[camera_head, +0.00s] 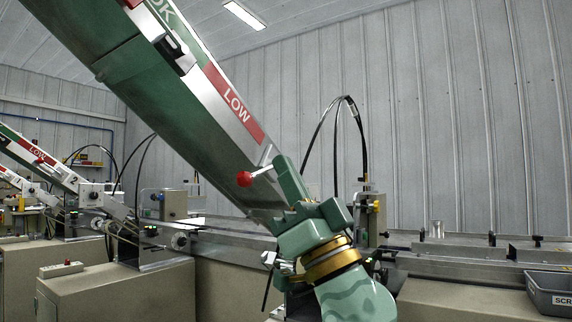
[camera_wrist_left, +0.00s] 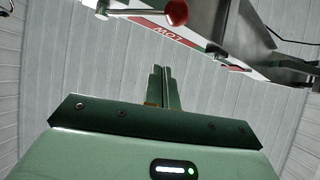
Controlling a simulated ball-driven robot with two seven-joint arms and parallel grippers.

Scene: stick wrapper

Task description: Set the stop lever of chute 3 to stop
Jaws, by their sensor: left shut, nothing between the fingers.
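The nearest green chute (camera_head: 150,85) slopes down from upper left, with a red LOW label; its number is not visible. Its stop lever has a red ball knob (camera_head: 244,178) on a thin metal rod pointing left from the chute's lower side. My left gripper (camera_head: 284,163) points up just right of the knob and overlaps the rod's right end; I cannot tell if they touch. In the left wrist view the shut, empty left fingers (camera_wrist_left: 160,75) stand below the red knob (camera_wrist_left: 176,12), with a gap between them in the picture. My right gripper is not in view.
A second chute marked 2 (camera_head: 68,180) and another stand at the left. A metal rail runs below on beige cabinets (camera_head: 118,290). Black hoses (camera_head: 338,110) arch behind my gripper. A grey scrap bin (camera_head: 550,290) sits at lower right. The wall side at upper right is clear.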

